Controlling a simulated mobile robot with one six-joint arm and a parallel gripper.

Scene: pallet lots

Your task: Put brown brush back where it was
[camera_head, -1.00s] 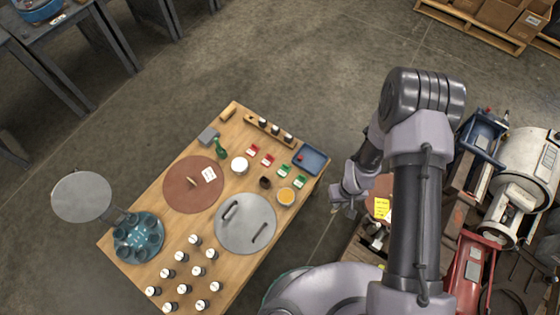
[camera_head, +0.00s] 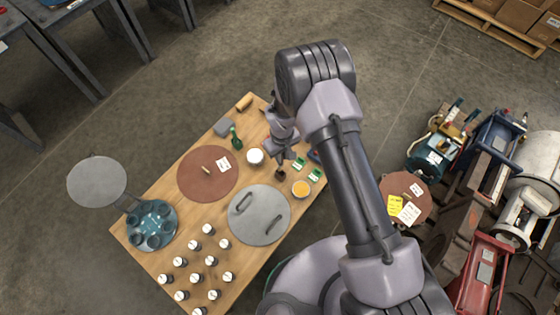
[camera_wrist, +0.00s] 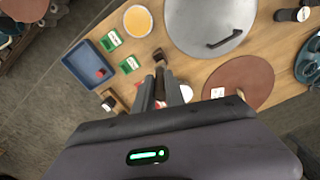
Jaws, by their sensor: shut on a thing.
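My gripper (camera_head: 281,162) is over the table's far right part, between the white round container and the green cards. In the wrist view my gripper (camera_wrist: 160,82) is shut on a slim brown thing (camera_wrist: 160,86), apparently the brown brush; the fingers hide most of it. A small dark brown cup-like holder (camera_head: 280,175) stands on the table just beyond the fingertips; it also shows in the wrist view (camera_wrist: 158,55). I cannot tell whether the held brush touches it.
The wooden table (camera_head: 222,258) also bears an orange-filled bowl (camera_head: 301,189), green cards (camera_head: 299,163), a white round container (camera_head: 255,157), a grey lid with handles (camera_head: 259,214), a brown disc (camera_head: 207,174) and several bottles. A blue tray (camera_wrist: 92,65) lies near the edge.

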